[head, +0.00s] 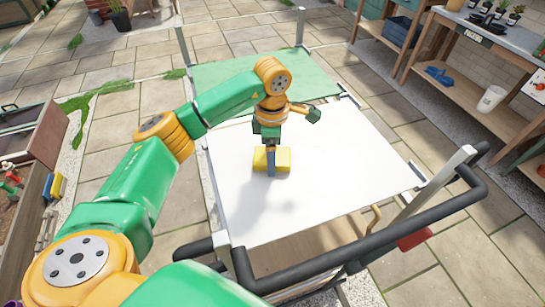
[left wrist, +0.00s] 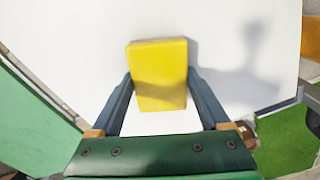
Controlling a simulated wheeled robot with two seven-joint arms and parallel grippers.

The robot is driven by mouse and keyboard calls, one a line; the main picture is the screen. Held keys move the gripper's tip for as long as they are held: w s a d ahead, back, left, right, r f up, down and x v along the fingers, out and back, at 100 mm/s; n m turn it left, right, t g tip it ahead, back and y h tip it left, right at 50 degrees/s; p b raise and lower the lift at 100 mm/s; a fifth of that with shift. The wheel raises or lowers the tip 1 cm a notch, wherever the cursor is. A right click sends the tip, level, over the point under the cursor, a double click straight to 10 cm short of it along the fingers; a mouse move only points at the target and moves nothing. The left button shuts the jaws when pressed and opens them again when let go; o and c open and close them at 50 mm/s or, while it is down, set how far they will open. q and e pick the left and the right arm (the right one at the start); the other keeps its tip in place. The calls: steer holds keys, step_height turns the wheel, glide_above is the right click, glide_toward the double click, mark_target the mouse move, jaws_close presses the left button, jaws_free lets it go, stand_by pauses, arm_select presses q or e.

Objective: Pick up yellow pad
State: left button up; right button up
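The yellow pad (head: 283,160) is a small block at the middle of the white tabletop (head: 350,170). It also shows in the left wrist view (left wrist: 160,75). My left gripper (head: 271,168) points down over it, with one finger on each side. In the left wrist view both blue-grey fingertips meet the pad's side edges, and the gripper (left wrist: 160,72) looks shut on it. I cannot tell whether the pad rests on the table or is slightly raised. My right gripper is not in view.
A green panel (head: 215,82) lies beyond the white top. A black handrail (head: 375,248) runs along the near side. A planter box with small items (head: 15,185) is at the left. A wooden bench with pots (head: 490,50) is at the upper right. The white top around the pad is clear.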

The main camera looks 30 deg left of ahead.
arm_select(q)
steer(key=c, duration=0.9)
steer(key=shift+w+r+b, duration=0.1)
steer(key=shift+r+b, duration=0.15)
steer(key=shift+b, duration=0.05)
step_height(320, 180, up, 3)
steer(key=shift+d+f+b, duration=0.1)
steer(key=shift+b, duration=0.8)
steer(key=s+d+r, duration=0.2)
steer(key=s+r, duration=0.1)
steer(key=s, duration=0.1)
steer(key=s+d+r, duration=0.3)
steer(key=s, duration=0.1)
steer(key=s+d+r+b, duration=0.1)
steer(key=s+d+r, duration=0.1)
steer(key=s+r, duration=0.1)
steer(key=shift+s+d+r, duration=0.25)
steer(key=shift+s+r, duration=0.15)
steer(key=shift+s, duration=0.05)
